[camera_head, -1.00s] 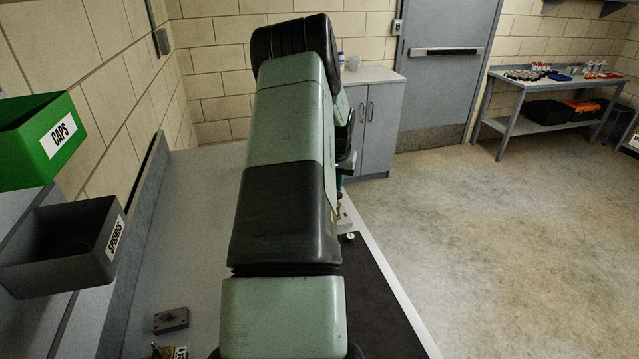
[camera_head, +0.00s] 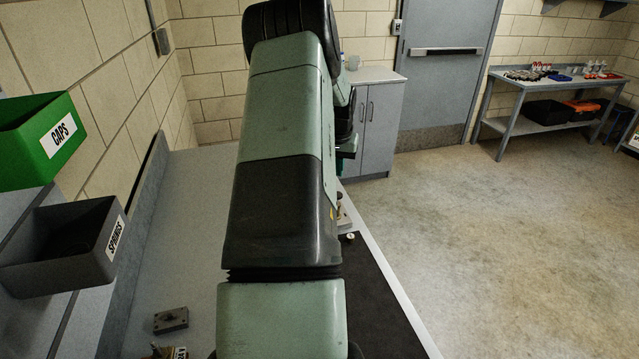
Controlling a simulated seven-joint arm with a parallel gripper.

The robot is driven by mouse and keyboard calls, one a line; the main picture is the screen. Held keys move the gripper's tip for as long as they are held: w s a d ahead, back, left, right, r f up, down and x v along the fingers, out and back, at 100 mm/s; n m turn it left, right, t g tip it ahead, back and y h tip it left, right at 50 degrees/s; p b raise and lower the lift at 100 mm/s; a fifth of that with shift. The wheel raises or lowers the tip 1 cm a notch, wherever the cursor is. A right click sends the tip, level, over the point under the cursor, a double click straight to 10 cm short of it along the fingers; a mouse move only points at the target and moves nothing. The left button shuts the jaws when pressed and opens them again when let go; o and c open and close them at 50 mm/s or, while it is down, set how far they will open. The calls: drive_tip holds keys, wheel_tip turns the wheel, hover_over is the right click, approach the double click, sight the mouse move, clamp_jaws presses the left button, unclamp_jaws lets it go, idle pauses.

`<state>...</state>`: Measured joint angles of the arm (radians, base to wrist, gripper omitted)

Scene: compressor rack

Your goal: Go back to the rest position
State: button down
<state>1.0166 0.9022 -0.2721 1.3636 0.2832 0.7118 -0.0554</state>
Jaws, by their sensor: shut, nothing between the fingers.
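My green and black arm rises through the middle of the view and hides much of the bench behind it. What looks like part of my gripper (camera_head: 347,147) shows as a dark shape at the right edge of the arm, above the far end of the bench. It is shut and holds nothing that I can see. Its fingertips are mostly hidden by the arm.
A green CAPS bin (camera_head: 42,140) and a grey SPRINGS bin (camera_head: 62,262) stand at the left. A small metal block (camera_head: 171,320) lies on the grey bench (camera_head: 185,215). A dark mat (camera_head: 385,310) lies right of my arm. A grey cabinet (camera_head: 378,130) stands beyond.

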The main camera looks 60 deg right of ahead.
idle(0.5)
drive_tip(key=w+a+r+n+t, duration=0.1)
drive_tip(key=w+a+r+n, duration=0.1)
drive_tip(key=w+a+r, duration=0.95)
drive_tip(key=w+a+r+n+t, duration=0.1)
drive_tip(key=a+r+n, duration=0.1)
drive_tip(key=a+r, duration=0.5)
drive_tip(key=w+a+r+n, duration=0.1)
drive_tip(key=a+r, duration=0.3)
drive_tip(key=a, duration=0.7)
drive_tip(key=s+a+r+n+t+y, duration=0.1)
drive_tip(key=s+a+r+n, duration=0.15)
drive_tip(key=a, duration=0.45)
drive_tip(key=s+a+r+n+y, duration=0.1)
drive_tip(key=s+a+r, duration=0.15)
drive_tip(key=a, duration=0.55)
drive_tip(key=s+a+f+n+t, duration=0.1)
drive_tip(key=s+a+n+t, duration=0.1)
drive_tip(key=s+a+n, duration=0.5)
drive_tip(key=s+a, duration=0.4)
drive_tip(key=a, duration=0.2)
drive_tip(key=shift+s+a, duration=0.4)
